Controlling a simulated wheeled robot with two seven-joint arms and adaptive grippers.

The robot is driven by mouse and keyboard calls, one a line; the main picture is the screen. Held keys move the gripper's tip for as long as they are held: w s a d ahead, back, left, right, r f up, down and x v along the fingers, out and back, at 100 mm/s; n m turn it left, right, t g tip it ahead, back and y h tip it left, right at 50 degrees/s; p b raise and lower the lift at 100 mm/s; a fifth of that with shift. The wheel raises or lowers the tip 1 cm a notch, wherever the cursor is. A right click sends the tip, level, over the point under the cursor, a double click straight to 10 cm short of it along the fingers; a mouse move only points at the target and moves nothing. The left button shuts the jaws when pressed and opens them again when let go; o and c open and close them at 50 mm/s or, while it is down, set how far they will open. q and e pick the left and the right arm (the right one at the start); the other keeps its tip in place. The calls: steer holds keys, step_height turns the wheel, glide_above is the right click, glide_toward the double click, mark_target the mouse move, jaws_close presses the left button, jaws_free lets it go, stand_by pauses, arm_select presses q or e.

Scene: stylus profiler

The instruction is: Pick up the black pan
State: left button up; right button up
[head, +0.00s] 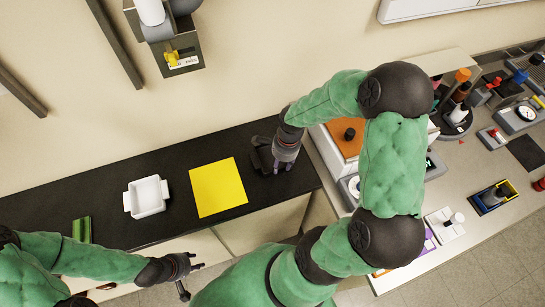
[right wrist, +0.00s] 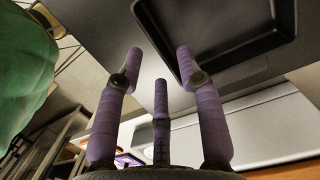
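The black pan (head: 262,156) sits on the black counter near its right end, partly hidden by my right gripper (head: 287,157). The right wrist view shows the dark, rectangular, rimmed pan (right wrist: 245,38) at the upper right. In that view my right gripper (right wrist: 158,65) has its purple fingers spread and straight. One fingertip overlaps the pan's rim in the picture; I cannot tell whether it touches. Nothing is between the fingers. My left gripper (head: 190,277) is open and empty in front of the counter, low in the head view.
A yellow square sheet (head: 218,188) lies left of the pan, and a white two-handled dish (head: 148,197) farther left. A green-striped object (head: 81,229) lies beyond it. The right-hand bench (head: 455,165) carries instruments and several small items. A wall-mounted holder (head: 180,52) is above.

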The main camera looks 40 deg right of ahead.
mark_target(278, 174)
steer(key=shift+w+a+f, duration=0.1)
steer(key=shift+a+f, duration=0.1)
steer(key=shift+f, duration=0.8)
steer(key=shift+a+f, duration=0.15)
steer(key=shift+f, duration=0.8)
jaws_close()
steer(key=shift+r, duration=0.1)
steer(key=shift+r, duration=0.6)
steer(key=s+d+r+p, duration=0.1)
steer(key=s+d+r, duration=0.6)
steer(key=s+r, duration=0.4)
steer(key=shift+s+r+p, duration=0.35)
steer(key=shift+s, duration=0.25)
